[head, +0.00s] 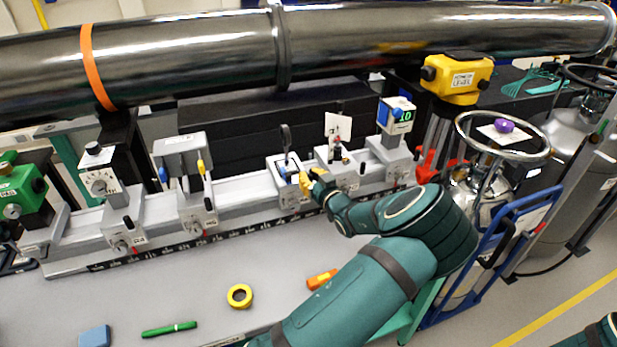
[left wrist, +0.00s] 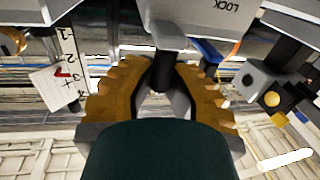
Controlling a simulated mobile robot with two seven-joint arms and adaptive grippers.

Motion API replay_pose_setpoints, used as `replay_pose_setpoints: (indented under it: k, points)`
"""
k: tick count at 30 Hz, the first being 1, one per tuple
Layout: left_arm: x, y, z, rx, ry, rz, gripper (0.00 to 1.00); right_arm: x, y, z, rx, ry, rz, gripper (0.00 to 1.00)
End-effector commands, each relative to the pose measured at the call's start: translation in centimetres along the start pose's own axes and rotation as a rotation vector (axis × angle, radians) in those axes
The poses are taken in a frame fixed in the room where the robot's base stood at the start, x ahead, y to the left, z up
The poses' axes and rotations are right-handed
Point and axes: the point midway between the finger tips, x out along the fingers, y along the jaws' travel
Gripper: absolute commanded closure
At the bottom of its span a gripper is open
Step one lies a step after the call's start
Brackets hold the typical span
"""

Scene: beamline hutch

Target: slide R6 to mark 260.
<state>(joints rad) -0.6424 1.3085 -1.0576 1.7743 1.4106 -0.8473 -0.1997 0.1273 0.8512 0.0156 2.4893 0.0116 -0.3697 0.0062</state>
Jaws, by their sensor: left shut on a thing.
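A light grey rail (head: 245,206) carries several riders, with a black numbered scale (head: 160,252) along its front; the numbers and most rider labels are too small to read. My left gripper (head: 307,184) is at the grey rider (head: 289,196) right of the rail's middle. I cannot tell from the labels which rider is R6. My right gripper is out of view.
A neighbouring rider (head: 343,178) with a white card (head: 338,126) stands close on the right, and another (head: 390,160) beyond it. A large dark pipe (head: 190,55) runs behind and above. Tape (head: 239,296), a green pen (head: 169,329) and a blue block (head: 94,339) lie on the bench.

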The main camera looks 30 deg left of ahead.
Motion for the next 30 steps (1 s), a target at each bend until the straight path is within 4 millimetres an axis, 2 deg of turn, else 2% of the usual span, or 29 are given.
replay_pose_setpoints:
  k: [1, 2, 3, 4, 13, 17, 20, 30]
  points:
    - [0.0, -0.1, 0.1, 0.000, -0.001, -0.001, 1.00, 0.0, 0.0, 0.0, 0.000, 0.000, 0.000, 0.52]
    - [0.0, -0.1, 0.1, 0.000, -0.001, -0.001, 0.76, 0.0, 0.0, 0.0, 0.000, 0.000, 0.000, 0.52]
    - [0.0, -0.1, 0.1, 0.000, -0.001, -0.001, 0.62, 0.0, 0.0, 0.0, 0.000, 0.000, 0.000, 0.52]
    - [0.0, -0.1, 0.1, 0.000, -0.001, -0.002, 0.53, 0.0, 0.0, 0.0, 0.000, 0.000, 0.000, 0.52]
    - [0.0, -0.1, 0.1, 0.000, -0.001, -0.002, 0.53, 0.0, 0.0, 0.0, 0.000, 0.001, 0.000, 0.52]
    - [-0.8, -0.1, 0.1, 0.000, -0.002, -0.001, 0.53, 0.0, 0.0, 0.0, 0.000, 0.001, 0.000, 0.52]
    - [-2.2, 0.0, 0.1, -0.001, -0.002, 0.000, 0.53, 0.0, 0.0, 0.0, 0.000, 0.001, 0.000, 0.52]
    - [-9.0, 0.0, 0.1, 0.000, -0.003, 0.000, 0.53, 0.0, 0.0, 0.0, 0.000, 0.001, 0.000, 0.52]
